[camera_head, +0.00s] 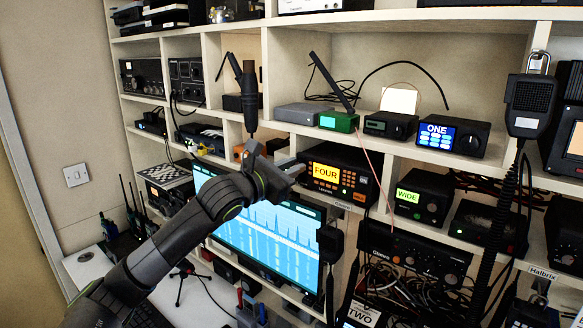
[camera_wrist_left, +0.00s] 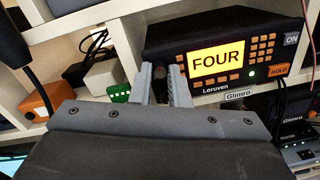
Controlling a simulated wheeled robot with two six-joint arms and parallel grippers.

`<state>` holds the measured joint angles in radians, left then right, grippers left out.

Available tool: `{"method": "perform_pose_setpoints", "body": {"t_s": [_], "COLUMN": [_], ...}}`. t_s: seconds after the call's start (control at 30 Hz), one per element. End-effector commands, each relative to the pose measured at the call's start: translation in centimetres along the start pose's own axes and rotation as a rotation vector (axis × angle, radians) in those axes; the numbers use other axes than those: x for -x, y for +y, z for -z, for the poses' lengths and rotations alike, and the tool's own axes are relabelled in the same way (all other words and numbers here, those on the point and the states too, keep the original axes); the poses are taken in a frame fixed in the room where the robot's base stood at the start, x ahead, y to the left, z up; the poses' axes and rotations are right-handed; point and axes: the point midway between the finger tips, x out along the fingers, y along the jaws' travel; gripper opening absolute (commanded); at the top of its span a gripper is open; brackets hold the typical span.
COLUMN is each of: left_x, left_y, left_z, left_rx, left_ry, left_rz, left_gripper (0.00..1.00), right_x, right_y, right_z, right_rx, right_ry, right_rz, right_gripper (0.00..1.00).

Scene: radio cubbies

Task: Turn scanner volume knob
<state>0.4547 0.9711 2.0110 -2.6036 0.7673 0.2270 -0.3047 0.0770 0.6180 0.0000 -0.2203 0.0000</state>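The scanner is a black radio (camera_head: 345,172) with an orange screen reading FOUR, on a middle shelf in the head view. It also fills the upper right of the left wrist view (camera_wrist_left: 222,84). Its dark round knob (camera_wrist_left: 160,72) shows at the left of its front panel, between my grey fingertips. My left gripper (camera_head: 297,168) is at the left end of the scanner's front in the head view. In the left wrist view its two fingers (camera_wrist_left: 163,80) stand a little apart, one on each side of the knob. Whether they touch it is unclear. My right gripper is out of view.
A black microphone (camera_head: 249,95) stands up behind my left wrist. A bright blue monitor (camera_head: 270,238) is below my arm. A hand microphone (camera_head: 530,105) with a coiled cord hangs at the right. A thin reddish cable (camera_head: 372,170) runs down by the scanner's right end.

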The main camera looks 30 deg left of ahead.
Motion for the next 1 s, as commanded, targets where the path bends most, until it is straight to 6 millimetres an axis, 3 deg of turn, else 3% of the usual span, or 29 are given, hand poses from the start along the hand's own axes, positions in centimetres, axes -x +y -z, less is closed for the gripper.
{"method": "perform_pose_setpoints", "body": {"t_s": [0.37,0.67,1.0], "left_x": [0.0,0.0,0.0], "left_y": [-0.1,-0.2,-0.2], "left_z": [0.3,0.7,0.4], "left_rx": [-0.038,-0.221,-0.537], "left_ry": [0.001,0.005,0.016], "left_rz": [0.000,0.001,0.005], "left_gripper": [0.00,0.00,0.00], "right_x": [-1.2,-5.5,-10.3], "right_y": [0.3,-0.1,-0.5], "right_z": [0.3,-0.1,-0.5], "right_rx": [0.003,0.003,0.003], "right_ry": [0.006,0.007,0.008], "right_rz": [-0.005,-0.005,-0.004], "right_gripper": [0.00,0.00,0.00]}}
